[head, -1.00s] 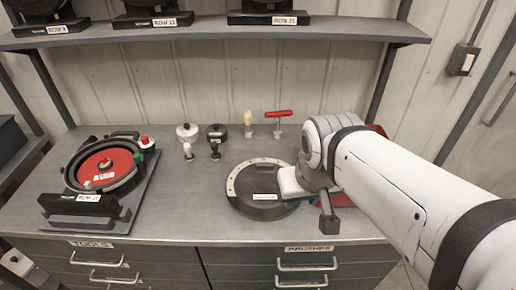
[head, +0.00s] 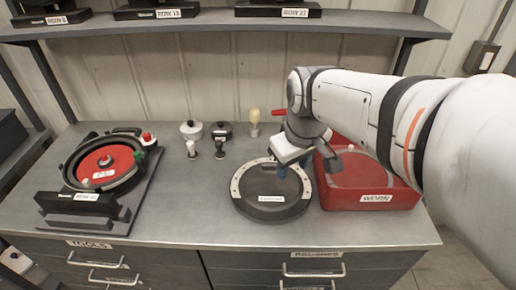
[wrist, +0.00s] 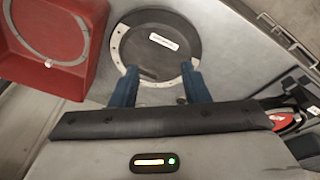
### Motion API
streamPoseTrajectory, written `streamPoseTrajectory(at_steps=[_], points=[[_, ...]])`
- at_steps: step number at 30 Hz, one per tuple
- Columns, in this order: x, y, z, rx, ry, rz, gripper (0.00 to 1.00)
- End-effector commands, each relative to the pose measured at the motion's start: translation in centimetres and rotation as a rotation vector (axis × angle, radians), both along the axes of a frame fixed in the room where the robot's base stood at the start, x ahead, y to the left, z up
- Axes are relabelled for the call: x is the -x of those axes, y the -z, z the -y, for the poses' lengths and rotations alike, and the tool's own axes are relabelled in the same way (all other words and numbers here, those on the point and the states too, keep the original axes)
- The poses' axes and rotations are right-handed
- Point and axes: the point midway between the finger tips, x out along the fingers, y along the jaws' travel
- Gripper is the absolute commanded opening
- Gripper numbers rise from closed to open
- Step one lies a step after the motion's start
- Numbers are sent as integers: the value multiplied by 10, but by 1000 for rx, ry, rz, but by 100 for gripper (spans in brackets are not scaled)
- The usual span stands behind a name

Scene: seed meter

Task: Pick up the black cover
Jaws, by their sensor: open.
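The black cover (head: 262,182) is a round dark disc with a pale ring around part of its rim and a white label. It lies flat on the grey counter. It also shows in the wrist view (wrist: 150,58), just beyond my fingertips. My gripper (head: 284,171) has blue fingers and hangs over the cover's far right part. In the wrist view my gripper (wrist: 159,70) is open, its fingers spread and pointing at the cover's near edge, with nothing between them. I cannot tell whether the fingers touch the cover.
A red bin (head: 365,185) labelled WORN stands close on the cover's right. A seed meter with a red disc (head: 105,165) sits at the left. Small knobbed parts (head: 191,131) and a pale-handled tool (head: 254,120) stand behind. The counter left of the cover is clear.

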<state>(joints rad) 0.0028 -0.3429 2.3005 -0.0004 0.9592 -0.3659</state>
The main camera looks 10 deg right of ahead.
Motion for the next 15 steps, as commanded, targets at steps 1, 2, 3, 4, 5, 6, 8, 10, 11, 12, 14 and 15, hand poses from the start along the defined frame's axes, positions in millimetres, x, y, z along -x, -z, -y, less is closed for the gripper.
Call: streamPoseTrajectory(at_steps=[1,2,3,4,5,6,8,10,11,12,14,15], points=[[-19,12,1,16,-70,-22,42],[-28,15,1,25,-116,-33,42],[-41,18,1,37,-177,-47,42],[-50,22,1,45,-224,-57,42],[-60,26,1,52,-269,-67,42],[-73,31,2,62,-331,-80,42],[-92,41,2,75,-424,-101,42],[-115,54,3,88,-533,-123,42],[-124,60,3,92,-578,-133,42],[-136,68,3,97,-637,-145,42],[-152,79,4,103,-722,-160,42],[-162,86,4,105,-773,-170,42]])
